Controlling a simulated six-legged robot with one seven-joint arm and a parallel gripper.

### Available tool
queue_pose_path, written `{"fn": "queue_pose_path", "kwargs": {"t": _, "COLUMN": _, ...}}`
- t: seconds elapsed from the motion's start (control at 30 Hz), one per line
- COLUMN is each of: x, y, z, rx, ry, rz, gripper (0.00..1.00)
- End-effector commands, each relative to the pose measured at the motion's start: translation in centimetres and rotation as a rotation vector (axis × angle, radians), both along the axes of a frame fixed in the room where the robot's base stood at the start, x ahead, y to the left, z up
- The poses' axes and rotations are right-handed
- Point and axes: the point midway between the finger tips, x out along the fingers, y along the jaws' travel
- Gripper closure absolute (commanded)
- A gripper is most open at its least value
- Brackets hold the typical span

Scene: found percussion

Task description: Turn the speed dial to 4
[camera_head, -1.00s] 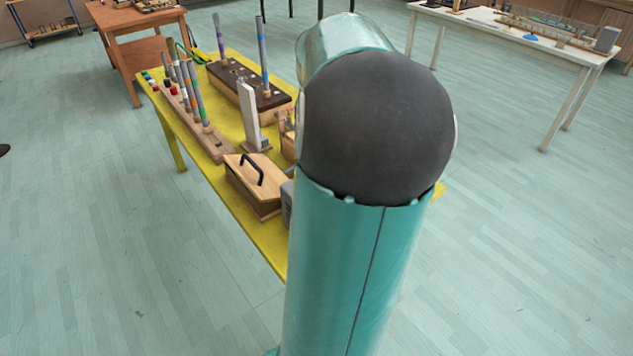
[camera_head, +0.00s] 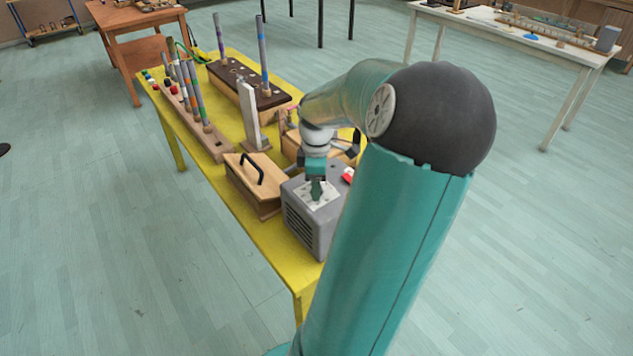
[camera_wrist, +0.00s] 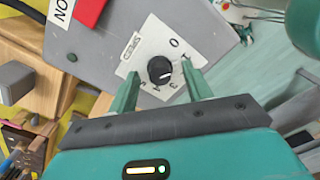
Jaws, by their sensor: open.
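The speed dial (camera_wrist: 160,70) is a round black knob with a white mark, on a white plate (camera_wrist: 148,48) with numbers around it. In the wrist view the mark points right, roughly between the 1 and the 2, though the small figures are hard to read. The plate is on top of a grey box (camera_head: 300,222) on the yellow table. My gripper (camera_wrist: 158,82) is open, with one green finger on each side of the dial, apart from it as far as I can see. In the head view my gripper (camera_head: 316,190) points down over the plate and hides the dial.
A red switch (camera_head: 348,175) is on the same grey box; it also shows in the wrist view (camera_wrist: 90,10). A wooden box with a black handle (camera_head: 255,180) stands close to its left. A white upright post (camera_head: 250,115) and blocks with rods stand behind on the yellow table (camera_head: 262,236).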

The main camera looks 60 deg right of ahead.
Motion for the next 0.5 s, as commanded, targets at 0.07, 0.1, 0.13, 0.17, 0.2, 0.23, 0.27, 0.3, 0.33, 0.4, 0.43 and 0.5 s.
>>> {"fn": "queue_pose_path", "kwargs": {"t": 0.07, "x": 0.00, "y": 0.00, "z": 0.02, "rx": 0.000, "ry": 0.000, "rz": 0.000, "gripper": 0.50}}
{"fn": "queue_pose_path", "kwargs": {"t": 0.1, "x": 0.00, "y": 0.00, "z": 0.02, "rx": 0.000, "ry": 0.000, "rz": 0.000, "gripper": 0.58}}
{"fn": "queue_pose_path", "kwargs": {"t": 0.13, "x": -0.01, "y": 0.00, "z": 0.02, "rx": 0.000, "ry": 0.000, "rz": 0.000, "gripper": 0.64}}
{"fn": "queue_pose_path", "kwargs": {"t": 0.17, "x": -0.01, "y": 0.00, "z": 0.03, "rx": 0.000, "ry": 0.000, "rz": 0.000, "gripper": 0.70}}
{"fn": "queue_pose_path", "kwargs": {"t": 0.2, "x": -0.01, "y": 0.00, "z": 0.03, "rx": 0.000, "ry": 0.000, "rz": 0.000, "gripper": 0.78}}
{"fn": "queue_pose_path", "kwargs": {"t": 0.23, "x": -0.01, "y": 0.00, "z": 0.03, "rx": 0.000, "ry": 0.000, "rz": 0.000, "gripper": 0.84}}
{"fn": "queue_pose_path", "kwargs": {"t": 0.27, "x": -0.01, "y": 0.00, "z": 0.03, "rx": 0.000, "ry": 0.000, "rz": 0.000, "gripper": 0.90}}
{"fn": "queue_pose_path", "kwargs": {"t": 0.3, "x": -0.01, "y": 0.00, "z": 0.04, "rx": 0.000, "ry": 0.000, "rz": 0.000, "gripper": 0.95}}
{"fn": "queue_pose_path", "kwargs": {"t": 0.33, "x": -0.01, "y": 0.00, "z": 0.04, "rx": 0.000, "ry": 0.000, "rz": 0.000, "gripper": 0.95}}
{"fn": "queue_pose_path", "kwargs": {"t": 0.4, "x": -0.01, "y": 0.00, "z": 0.04, "rx": 0.000, "ry": 0.000, "rz": -0.001, "gripper": 0.95}}
{"fn": "queue_pose_path", "kwargs": {"t": 0.43, "x": -0.01, "y": 0.00, "z": 0.05, "rx": 0.000, "ry": 0.000, "rz": -0.002, "gripper": 0.95}}
{"fn": "queue_pose_path", "kwargs": {"t": 0.5, "x": -0.01, "y": 0.00, "z": 0.05, "rx": 0.000, "ry": 0.001, "rz": -0.008, "gripper": 0.95}}
